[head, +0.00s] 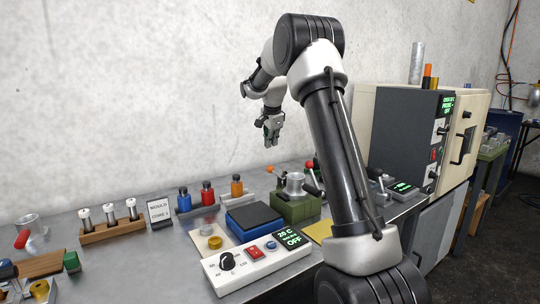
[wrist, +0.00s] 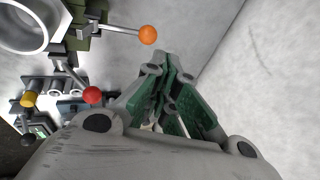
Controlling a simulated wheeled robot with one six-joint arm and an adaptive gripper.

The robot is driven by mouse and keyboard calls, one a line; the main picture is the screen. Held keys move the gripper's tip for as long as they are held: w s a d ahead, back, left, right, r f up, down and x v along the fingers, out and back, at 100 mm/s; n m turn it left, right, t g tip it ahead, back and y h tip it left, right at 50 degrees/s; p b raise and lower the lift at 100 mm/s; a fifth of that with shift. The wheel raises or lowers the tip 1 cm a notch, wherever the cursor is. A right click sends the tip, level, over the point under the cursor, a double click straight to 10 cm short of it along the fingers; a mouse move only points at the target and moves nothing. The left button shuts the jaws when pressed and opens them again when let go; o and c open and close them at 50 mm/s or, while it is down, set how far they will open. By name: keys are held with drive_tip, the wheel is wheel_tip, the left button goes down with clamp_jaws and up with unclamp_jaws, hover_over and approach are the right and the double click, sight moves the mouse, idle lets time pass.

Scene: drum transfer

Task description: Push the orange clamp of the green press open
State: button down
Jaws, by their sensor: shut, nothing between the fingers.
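The green press (head: 295,208) stands on the bench in the head view, with a metal cylinder (head: 294,184) on top. Its orange clamp shows as an orange ball (wrist: 148,34) on a thin metal lever in the wrist view, sticking out from the press body (wrist: 82,18). A small orange knob (head: 270,168) at the press's left in the head view seems to be the same ball. My gripper (head: 272,138) is shut and empty, raised above and behind the press, apart from it. In the wrist view its fingertips (wrist: 172,62) lie right of and below the orange ball.
A red ball lever (wrist: 93,95) stands beside the press. Nearby on the bench are a blue box (head: 253,217), several coloured bottles (head: 208,193), a vial rack (head: 110,228) and a control box (head: 258,262). The wall is behind; the air around my gripper is clear.

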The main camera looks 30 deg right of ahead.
drive_tip(key=v, duration=0.3)
drive_tip(key=w+v, duration=0.1)
drive_tip(key=v, duration=0.1)
drive_tip(key=shift+a+r, duration=0.2)
drive_tip(key=shift+r, duration=0.05)
